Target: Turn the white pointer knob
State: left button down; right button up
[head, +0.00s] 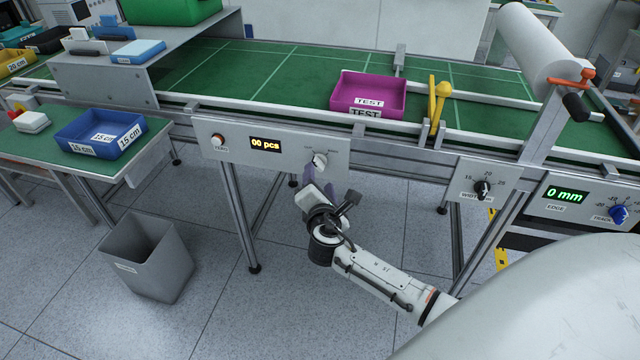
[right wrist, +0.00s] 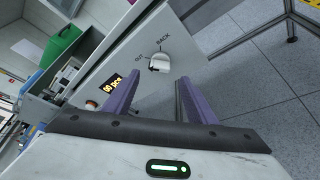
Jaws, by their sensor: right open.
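The white pointer knob (head: 319,160) is on the grey front panel (head: 231,156) below the conveyor, right of the "00 pcs" display. My right gripper (head: 308,178) is just below and in front of the knob in the head view. Its purple fingers (right wrist: 150,88) are open and apart, with the knob beyond the gap and not between the tips. Nothing is held. My left gripper is not in view.
A black knob (head: 482,189) and a blue knob (head: 619,214) are on panels farther right. A magenta TEST tray (head: 368,92) and yellow posts (head: 437,103) stand above. A grey bin (head: 147,256) is on the floor at left. The floor under the conveyor is mostly clear.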

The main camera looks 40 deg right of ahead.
jog(key=v, duration=0.3)
jog(key=shift+a+f, duration=0.1)
dwell(0.4)
jog(key=s+a+f+m+g+y, duration=0.3)
jog(key=s+a+f+m+y, duration=0.45)
jog(key=s+f, duration=0.7)
jog(key=s+a+f+m+g+y, duration=0.1)
jog(key=s+a+m+y, duration=0.2)
jog(key=s+a+m, duration=0.7)
jog(key=s, duration=0.3)
jog(key=shift+a, duration=0.4)
jog(key=shift+f, duration=0.15)
